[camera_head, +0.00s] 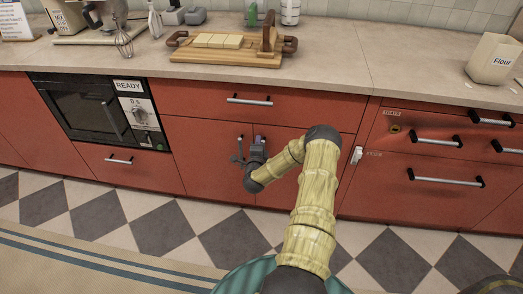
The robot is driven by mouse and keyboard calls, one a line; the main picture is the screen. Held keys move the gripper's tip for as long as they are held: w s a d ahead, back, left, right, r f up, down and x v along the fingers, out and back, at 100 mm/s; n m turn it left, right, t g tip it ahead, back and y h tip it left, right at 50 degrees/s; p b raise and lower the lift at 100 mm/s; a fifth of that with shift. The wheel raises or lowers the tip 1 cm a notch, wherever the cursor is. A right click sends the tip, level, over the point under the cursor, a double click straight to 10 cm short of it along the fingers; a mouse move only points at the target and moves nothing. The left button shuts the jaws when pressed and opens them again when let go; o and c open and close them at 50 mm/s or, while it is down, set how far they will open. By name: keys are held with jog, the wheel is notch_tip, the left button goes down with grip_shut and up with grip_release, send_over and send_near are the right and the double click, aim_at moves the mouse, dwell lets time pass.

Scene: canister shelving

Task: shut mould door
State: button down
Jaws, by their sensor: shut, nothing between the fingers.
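No thing labelled as a mould can be made out. A wooden press-like board (225,57) with pale blocks (217,41) and an upright wooden piece (269,38) stands on the counter; I cannot tell whether it is the mould. The black oven (80,112) at the left has its door closed, with a "READY" display above its panel. My gripper (240,158) is low in front of the red cabinet doors (206,150) below the counter, beside their dark handles. It is shut and seems empty; whether it touches a handle or door is unclear.
Red drawers with bar handles (445,180) line the right. A white switch-like part (357,155) sits beside my arm. A flour canister (494,58) stands on the counter's right. The chequered floor (130,215) is clear.

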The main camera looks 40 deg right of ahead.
jog(key=shift+w+d+r, duration=0.3)
jog(key=shift+r, duration=0.2)
jog(key=w+a+f+p+v, duration=0.1)
jog(key=p+v, duration=0.1)
jog(key=v, duration=1.3)
jog(key=shift+p, duration=0.4)
jog(key=shift+d, duration=0.1)
